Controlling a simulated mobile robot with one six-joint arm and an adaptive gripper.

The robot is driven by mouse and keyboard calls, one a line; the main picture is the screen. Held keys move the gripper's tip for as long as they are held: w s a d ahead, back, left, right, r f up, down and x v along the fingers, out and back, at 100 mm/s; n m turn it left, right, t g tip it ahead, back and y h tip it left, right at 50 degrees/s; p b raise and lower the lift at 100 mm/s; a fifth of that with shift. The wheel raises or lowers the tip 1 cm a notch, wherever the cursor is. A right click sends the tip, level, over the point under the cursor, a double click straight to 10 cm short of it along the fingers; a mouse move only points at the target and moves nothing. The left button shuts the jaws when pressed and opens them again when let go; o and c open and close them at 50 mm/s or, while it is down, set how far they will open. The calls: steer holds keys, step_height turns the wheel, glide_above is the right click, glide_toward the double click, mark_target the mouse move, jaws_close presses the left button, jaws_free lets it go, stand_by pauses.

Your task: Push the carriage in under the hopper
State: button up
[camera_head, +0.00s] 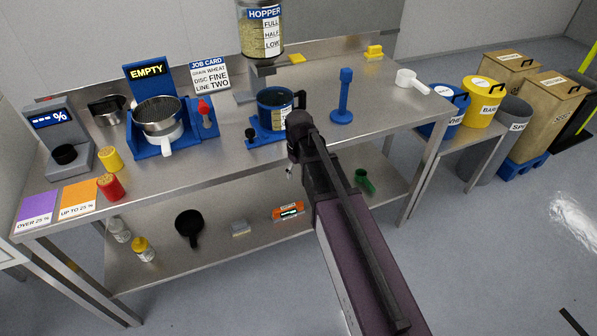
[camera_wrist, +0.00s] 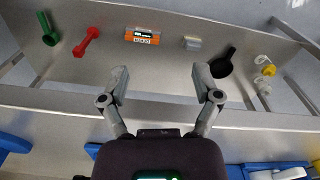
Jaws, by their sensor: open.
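The hopper (camera_head: 262,32) is a clear, grain-filled container with a blue label, raised at the back of the steel bench. The blue carriage (camera_head: 263,137) sits on the bench in front of and below it, carrying a dark jug (camera_head: 277,108) with a handle on its right. A black knob shows at the carriage's left front. My gripper (camera_head: 289,172) is in front of the bench edge, close to the carriage's right front, pointing down. In the wrist view my gripper (camera_wrist: 161,80) is open, with nothing between its fingers. My arm hides part of the bench beside the carriage.
A blue tray with a sieve (camera_head: 158,118) stands left of the carriage. A blue upright tool (camera_head: 343,98) stands right. The bench front edge (camera_wrist: 165,103) lies beneath the gripper. The lower shelf holds a black pan (camera_head: 189,225) and an orange device (camera_head: 288,211).

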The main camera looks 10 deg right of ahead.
steer(key=c, duration=0.6)
steer(key=shift+w+d+r, duration=0.1)
steer(key=c, duration=0.4)
steer(key=shift+w+d+r+n, duration=0.1)
steer(key=shift+w+r+n, duration=0.05)
steer(key=shift+n, duration=0.15)
jaws_close()
steer(key=w+d+r+n+t+y+p, duration=0.4)
steer(key=w+d+r+n+y+p, duration=0.2)
steer(key=w+d+r+n, duration=0.3)
steer(key=shift+d+r+n+p, duration=0.35)
steer(key=shift+r+n+p, duration=0.6)
steer(key=shift+n, duration=1.35)
